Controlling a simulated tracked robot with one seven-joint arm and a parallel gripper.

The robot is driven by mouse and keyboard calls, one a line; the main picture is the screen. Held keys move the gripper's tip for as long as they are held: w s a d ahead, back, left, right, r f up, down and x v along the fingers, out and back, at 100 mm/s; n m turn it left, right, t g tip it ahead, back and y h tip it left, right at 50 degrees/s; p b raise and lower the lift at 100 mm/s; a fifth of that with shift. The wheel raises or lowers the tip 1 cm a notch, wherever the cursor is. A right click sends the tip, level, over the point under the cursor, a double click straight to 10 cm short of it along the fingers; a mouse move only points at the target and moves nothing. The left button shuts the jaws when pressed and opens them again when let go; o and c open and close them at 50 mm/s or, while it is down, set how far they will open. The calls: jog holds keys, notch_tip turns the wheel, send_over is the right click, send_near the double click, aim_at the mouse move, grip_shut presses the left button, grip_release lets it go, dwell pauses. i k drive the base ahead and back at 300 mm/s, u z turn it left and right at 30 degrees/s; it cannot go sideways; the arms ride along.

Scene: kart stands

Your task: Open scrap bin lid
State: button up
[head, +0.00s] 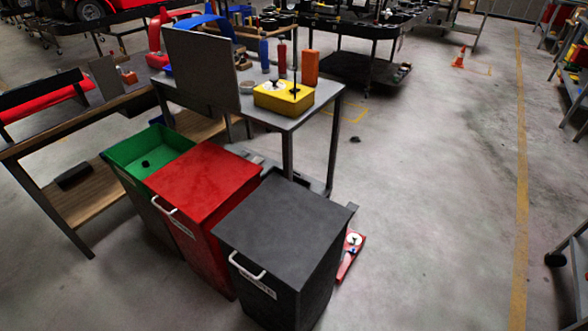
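Three bins stand in a row at the lower centre of the head view. The black bin (283,222) is nearest, and its flat lid is shut. It has a white handle (246,267) at the front edge and a small label. The red bin (205,172) in the middle also has a shut lid and a white handle (164,205). The green bin (130,156) at the left is open at the top, with a small dark object inside. The labels are too small to read, so I cannot tell which bin is for scrap. My gripper is not in view.
A grey table (290,122) stands right behind the bins, with a yellow box (272,101) and bottles on it. A wooden-shelved bench (95,190) stands at the left. A red item (350,258) lies beside the black bin. The floor (440,220) to the right is clear.

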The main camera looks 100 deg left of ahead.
aim_at(198, 182)
jog(key=z, duration=0.4)
jog(key=i, duration=0.1)
jog(key=u, duration=2.9)
jog(key=i, duration=0.15)
jog(key=u, duration=1.75)
jog(key=k, duration=0.8)
jog(key=u, duration=0.2)
jog(key=i, duration=0.6)
jog(key=z, duration=0.05)
